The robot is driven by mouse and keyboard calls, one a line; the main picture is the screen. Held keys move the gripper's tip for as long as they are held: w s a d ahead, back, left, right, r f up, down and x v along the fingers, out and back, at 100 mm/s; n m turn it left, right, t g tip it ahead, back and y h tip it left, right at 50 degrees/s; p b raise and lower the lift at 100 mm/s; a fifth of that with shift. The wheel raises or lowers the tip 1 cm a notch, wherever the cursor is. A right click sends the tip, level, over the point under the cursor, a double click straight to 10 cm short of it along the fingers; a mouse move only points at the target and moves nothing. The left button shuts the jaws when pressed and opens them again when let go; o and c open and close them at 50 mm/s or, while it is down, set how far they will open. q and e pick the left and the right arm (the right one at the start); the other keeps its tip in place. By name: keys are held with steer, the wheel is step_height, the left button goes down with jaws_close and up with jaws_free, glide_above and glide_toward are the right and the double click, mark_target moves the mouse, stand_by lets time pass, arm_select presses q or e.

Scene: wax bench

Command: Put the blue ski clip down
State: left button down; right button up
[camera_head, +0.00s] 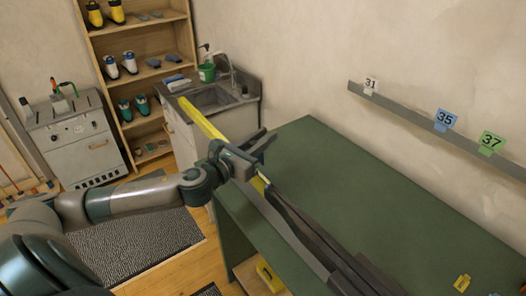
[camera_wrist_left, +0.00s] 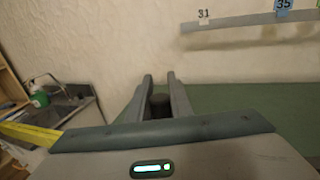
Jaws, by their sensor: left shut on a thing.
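My left gripper (camera_head: 263,144) is above the near left edge of the green bench (camera_head: 345,165), over a long yellow ski (camera_head: 203,121). Its two fingers (camera_wrist_left: 160,88) show side by side in the left wrist view, shut on a small dark thing (camera_wrist_left: 160,106). In the head view a small dark blue piece (camera_head: 261,158) shows at the fingers, consistent with the blue ski clip; most of it is hidden. Whether it touches the ski or bench I cannot tell. My right gripper is not in view.
Dark long bars (camera_head: 318,240) lie along the bench's near edge. A yellow clip (camera_head: 462,283) lies at the bench's lower right. A wall rail (camera_head: 410,108) carries number tags 31, 35 and 37. A sink (camera_head: 212,97) stands beyond. The bench's middle is clear.

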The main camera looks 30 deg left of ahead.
arm_select(q)
step_height(320, 180, up, 3)
steer(key=shift+f, duration=0.1)
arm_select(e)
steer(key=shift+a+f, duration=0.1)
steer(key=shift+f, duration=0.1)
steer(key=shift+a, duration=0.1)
